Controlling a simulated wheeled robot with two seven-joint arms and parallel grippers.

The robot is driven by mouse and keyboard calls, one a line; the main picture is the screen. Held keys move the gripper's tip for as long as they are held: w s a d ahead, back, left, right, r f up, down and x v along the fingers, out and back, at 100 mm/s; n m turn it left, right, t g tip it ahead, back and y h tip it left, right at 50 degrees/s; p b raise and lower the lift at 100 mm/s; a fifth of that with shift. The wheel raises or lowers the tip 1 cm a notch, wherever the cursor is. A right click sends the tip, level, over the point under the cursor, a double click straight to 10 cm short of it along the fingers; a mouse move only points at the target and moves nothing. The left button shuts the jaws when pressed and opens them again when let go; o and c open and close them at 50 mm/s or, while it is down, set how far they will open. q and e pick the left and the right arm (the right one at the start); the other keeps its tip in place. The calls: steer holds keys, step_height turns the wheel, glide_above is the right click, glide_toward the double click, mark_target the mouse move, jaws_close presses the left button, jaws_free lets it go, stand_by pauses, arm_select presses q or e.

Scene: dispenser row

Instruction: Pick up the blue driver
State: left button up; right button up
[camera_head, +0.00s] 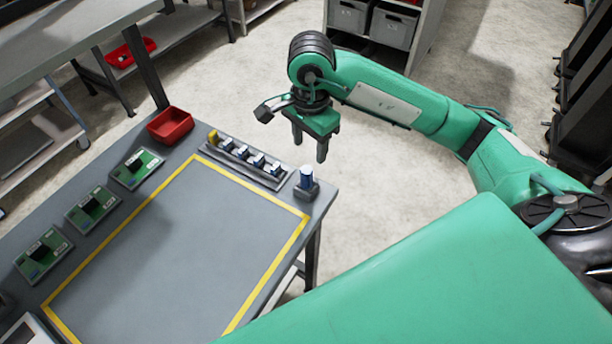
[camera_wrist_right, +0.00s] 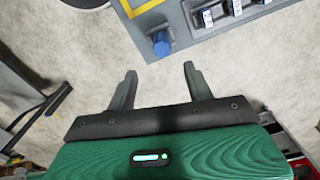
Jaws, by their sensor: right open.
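The blue driver (camera_head: 306,178) stands upright in a small grey holder (camera_head: 307,191) at the right corner of the workbench. In the right wrist view the driver's blue top (camera_wrist_right: 161,42) shows at the bench edge, ahead of the fingers and roughly centred between them. My right gripper (camera_head: 309,148) is open and empty, with its fingers pointing down. It appears beyond the bench edge in the head view, apart from the driver. In the right wrist view both fingers of the gripper (camera_wrist_right: 160,70) show, spread apart. My left gripper is not in view.
A grey rack (camera_head: 268,179) with several dispensers stands left of the driver. A red bin (camera_head: 170,125) and several green boards (camera_head: 137,168) lie along the bench's far-left edge. The yellow-outlined area (camera_head: 190,250) is clear.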

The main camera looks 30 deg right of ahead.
mark_target(307, 170)
step_height(307, 170, down, 4)
steer(key=shift+f, duration=0.2)
steer(key=shift+a+f+p, duration=0.1)
steer(key=shift+f+p, duration=0.4)
steer(key=shift+f, duration=0.05)
steer(key=f+p, duration=0.1)
steer(key=f, duration=0.2)
steer(key=shift+a+f+p, duration=0.2)
steer(key=shift+f+p, duration=0.15)
steer(key=shift+f, duration=0.05)
steer(key=shift+w+f, duration=0.1)
steer(key=shift+f, duration=0.2)
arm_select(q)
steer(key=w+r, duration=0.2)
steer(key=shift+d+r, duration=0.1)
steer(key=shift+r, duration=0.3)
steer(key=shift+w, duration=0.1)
arm_select(e)
steer(key=c, duration=1.1)
